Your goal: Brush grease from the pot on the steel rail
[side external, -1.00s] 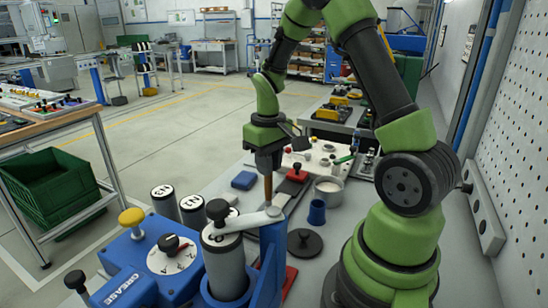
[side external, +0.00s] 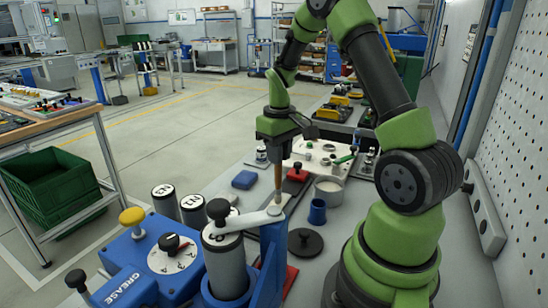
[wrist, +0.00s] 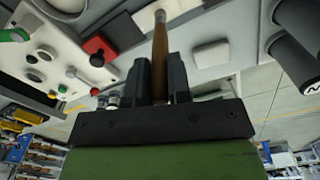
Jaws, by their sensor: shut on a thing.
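My gripper (side external: 279,155) points down, its jaws shut on the brown wooden handle of a brush (side external: 279,180). In the wrist view the brush (wrist: 160,55) stands out between the two dark fingers, with a metal-coloured band near its far end. In the side view its lower end is by the tip of a pale lever arm; I cannot tell whether they touch. An open grey pot (side external: 328,193) with pale contents stands to the right of the brush, apart from it. I cannot pick out the steel rail for certain.
A blue grease unit (side external: 130,283) with a dial and cylinders fills the front left. A dark knobbed lid (side external: 305,243), a blue cup (side external: 317,212) and a blue block (side external: 244,180) lie nearby. A white panel with a red button (side external: 297,174) is behind.

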